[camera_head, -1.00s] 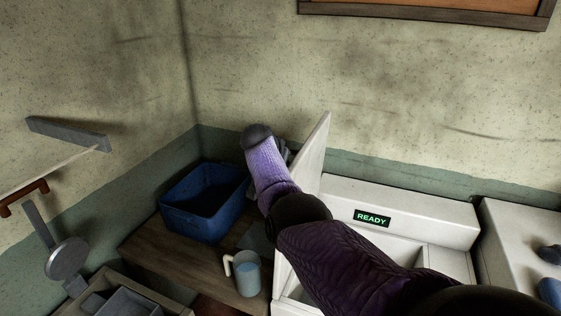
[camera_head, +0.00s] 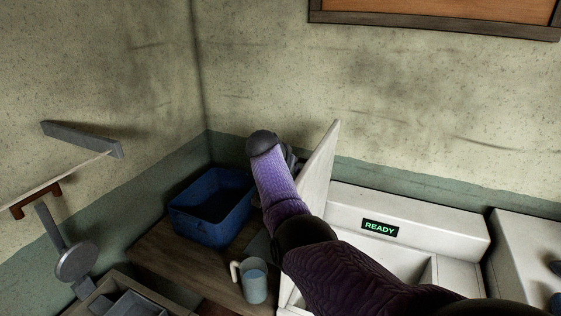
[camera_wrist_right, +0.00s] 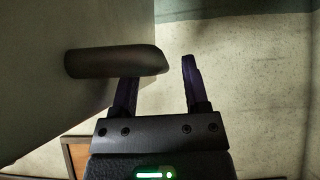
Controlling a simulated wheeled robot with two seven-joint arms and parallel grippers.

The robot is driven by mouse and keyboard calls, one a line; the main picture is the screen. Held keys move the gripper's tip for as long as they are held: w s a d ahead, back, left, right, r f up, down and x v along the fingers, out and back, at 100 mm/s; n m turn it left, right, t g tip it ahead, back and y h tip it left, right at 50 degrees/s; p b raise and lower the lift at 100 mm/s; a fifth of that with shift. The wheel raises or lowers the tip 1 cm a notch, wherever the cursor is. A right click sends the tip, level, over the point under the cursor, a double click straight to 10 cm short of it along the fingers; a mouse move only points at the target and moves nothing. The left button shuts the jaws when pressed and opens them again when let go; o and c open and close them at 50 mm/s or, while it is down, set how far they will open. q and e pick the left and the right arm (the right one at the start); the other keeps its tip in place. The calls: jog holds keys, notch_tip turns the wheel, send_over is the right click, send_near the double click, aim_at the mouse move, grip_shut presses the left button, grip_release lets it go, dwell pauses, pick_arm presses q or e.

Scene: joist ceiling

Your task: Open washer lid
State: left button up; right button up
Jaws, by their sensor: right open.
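The white washer (camera_head: 410,215) has a green READY display (camera_head: 380,228) and an open tub. Its pale lid (camera_head: 322,165) stands steeply raised at the left side. My right arm crosses the washer's front left, and its wrist is at the far left side of the lid, hiding most of the gripper. In the right wrist view my right gripper (camera_wrist_right: 158,75) is open. A dark rounded bar, seemingly the lid handle (camera_wrist_right: 110,62), juts from the pale panel and overlaps the left finger's tip; I cannot tell whether they touch. My left gripper is out of view.
A blue bin (camera_head: 205,225) and a mug (camera_head: 254,283) stand on a wooden table (camera_head: 160,258) left of the washer. A second white machine (camera_head: 520,250) stands at the right. Walls close the back and left. A grey shelf bracket (camera_head: 80,138) is on the left wall.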

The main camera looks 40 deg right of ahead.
jog(key=v, duration=0.8)
jog(key=shift+b, duration=0.4)
